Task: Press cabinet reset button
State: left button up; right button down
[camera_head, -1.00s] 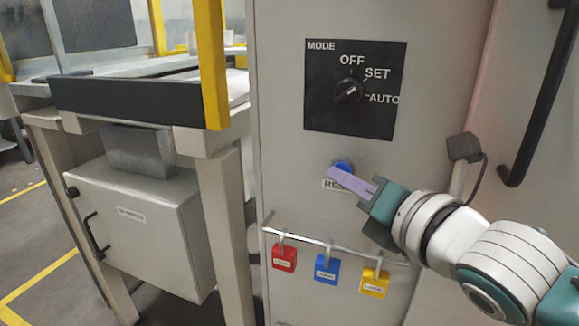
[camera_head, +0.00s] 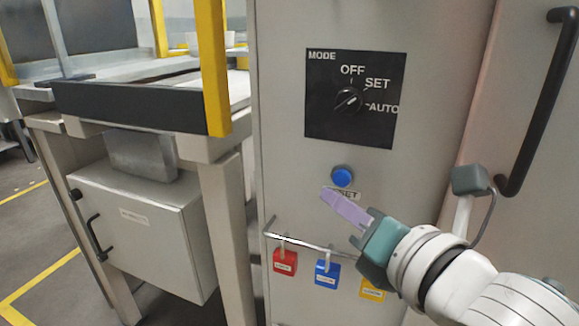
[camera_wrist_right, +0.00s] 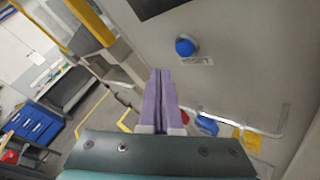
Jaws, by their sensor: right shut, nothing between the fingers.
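The blue round reset button (camera_head: 342,176) is on the grey cabinet front (camera_head: 290,180), below the black mode panel, with a partly covered RESET label (camera_head: 346,193) under it. My right gripper (camera_head: 328,195) is shut and empty, its purple fingers just below the button and over part of the label in the head view. In the right wrist view the button (camera_wrist_right: 185,47) lies beyond and to the right of the purple fingertips (camera_wrist_right: 160,72), with a visible gap. My left gripper is not in view.
The mode panel (camera_head: 330,120) has a rotary knob (camera_head: 348,100). Red (camera_head: 285,261), blue (camera_head: 327,273) and yellow (camera_head: 372,291) tags hang from a rail below the button. A black door handle (camera_head: 537,110) is at the right. A workbench with a yellow post (camera_head: 212,70) stands at the left.

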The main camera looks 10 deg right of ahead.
jog(key=shift+s+a, duration=0.75)
jog(key=shift+s, duration=0.35)
jog(key=shift+r, duration=0.1)
jog(key=s+d+r+m+g+h+p, duration=0.1)
jog(key=s+d+r+m+g+p, duration=0.1)
jog(key=s+r+m+g+p, duration=0.45)
jog(key=s+d+r+m+g+h+p, duration=0.1)
jog(key=s+d+r+m+g+p, duration=0.15)
jog(key=s+m+p, duration=0.8)
jog(key=s+d+r+m+g+h+p, duration=0.1)
jog(key=s+r+m+g+p, duration=0.35)
jog(key=m, duration=0.65)
notch_tip(320, 180, up, 38)
jog(key=s+t+p, duration=0.1)
jog(key=s+p, duration=0.1)
jog(key=p, duration=3.4)
jog(key=shift+f+m, duration=0.25)
jog(key=shift+m, duration=0.15)
jog(key=shift+s, duration=0.1)
